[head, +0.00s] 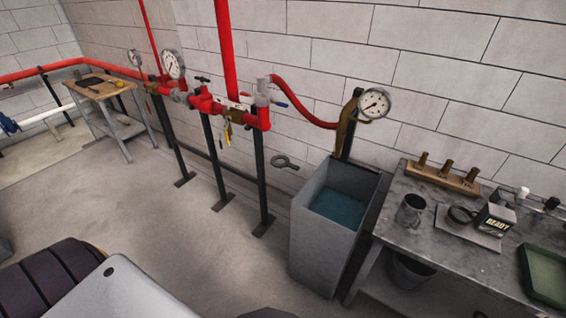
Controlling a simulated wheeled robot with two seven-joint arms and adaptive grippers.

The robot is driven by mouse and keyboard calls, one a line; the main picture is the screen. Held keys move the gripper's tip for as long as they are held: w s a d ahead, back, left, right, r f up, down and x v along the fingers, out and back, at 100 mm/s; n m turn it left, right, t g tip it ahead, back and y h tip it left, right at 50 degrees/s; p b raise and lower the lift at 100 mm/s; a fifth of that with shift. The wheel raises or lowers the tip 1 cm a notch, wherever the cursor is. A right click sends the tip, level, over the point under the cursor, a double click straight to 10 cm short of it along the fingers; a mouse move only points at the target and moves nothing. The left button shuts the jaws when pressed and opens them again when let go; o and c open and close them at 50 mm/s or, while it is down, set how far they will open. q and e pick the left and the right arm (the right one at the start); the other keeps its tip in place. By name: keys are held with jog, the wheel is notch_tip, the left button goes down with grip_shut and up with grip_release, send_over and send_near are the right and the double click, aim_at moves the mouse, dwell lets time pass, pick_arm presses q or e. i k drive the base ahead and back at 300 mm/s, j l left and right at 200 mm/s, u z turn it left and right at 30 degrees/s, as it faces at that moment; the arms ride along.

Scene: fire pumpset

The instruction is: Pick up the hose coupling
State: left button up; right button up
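No part is clearly marked as the hose coupling. Two candidates lie on the grey workbench (452,258) at the right: a grey metal cup-shaped piece (410,209) with a side lug or handle, standing upright, and a short dark round ring-like piece (460,215) on a flat grey plate beside the black box lettered "READY" (495,219). I cannot tell which is the coupling. Neither of my grippers is in view, so their state is hidden.
A wooden rack (441,177) with brass nozzles stands at the bench's back. A green tray (545,276) is at right. An open grey water tank (318,248) stands left of the bench, below a pressure gauge (374,104). Red pipework (226,50) runs along the wall.

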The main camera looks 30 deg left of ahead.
aim_at(262, 80)
jog(key=i+j+u, duration=0.1)
jog(key=i+j, duration=0.25)
jog(key=j, duration=0.2)
jog(key=i+j+u, duration=0.1)
jog(key=i+j, duration=0.25)
jog(key=j, duration=0.15)
